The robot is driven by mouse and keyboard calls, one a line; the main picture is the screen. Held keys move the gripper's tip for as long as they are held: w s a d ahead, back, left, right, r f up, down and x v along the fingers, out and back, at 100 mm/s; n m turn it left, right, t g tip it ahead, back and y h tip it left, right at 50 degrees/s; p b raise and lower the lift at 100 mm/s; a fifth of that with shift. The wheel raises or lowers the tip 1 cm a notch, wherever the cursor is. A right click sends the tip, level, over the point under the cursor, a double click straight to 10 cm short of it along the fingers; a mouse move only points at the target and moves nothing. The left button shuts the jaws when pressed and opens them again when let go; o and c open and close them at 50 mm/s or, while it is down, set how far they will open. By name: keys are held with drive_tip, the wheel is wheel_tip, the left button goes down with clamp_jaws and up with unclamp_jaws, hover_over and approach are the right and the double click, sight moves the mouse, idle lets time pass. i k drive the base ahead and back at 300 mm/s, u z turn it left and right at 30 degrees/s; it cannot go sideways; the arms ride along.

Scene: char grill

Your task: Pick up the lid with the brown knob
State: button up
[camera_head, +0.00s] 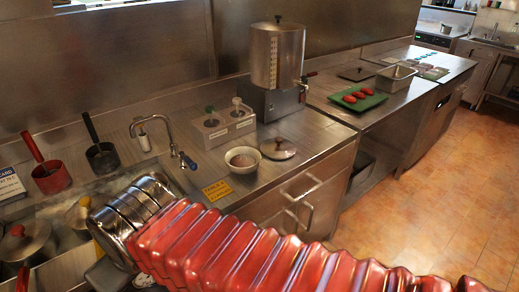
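A round metal lid with a brown knob (278,149) lies flat on the steel counter, just right of a white bowl with brown contents (243,159). A second, darker lid with a dark knob (357,73) lies farther back on the right-hand counter. At the lower left, a metal pot (28,246) wears a lid with a reddish-brown knob. I cannot make out my gripper's fingers in this view. A large red and silver ribbed body fills the foreground and hides part of the counter's front edge.
A dispenser box with two pumps (221,127) and a tall metal urn (276,60) stand behind the bowl. A faucet (162,133) rises to the left. A yellow label (217,190) is in front. A green tray (357,97) stands right. Floor is clear at right.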

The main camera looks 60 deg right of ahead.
sight(278, 148)
drive_tip(key=u, duration=1.5)
drive_tip(key=k, duration=1.8)
drive_tip(key=z, duration=1.2)
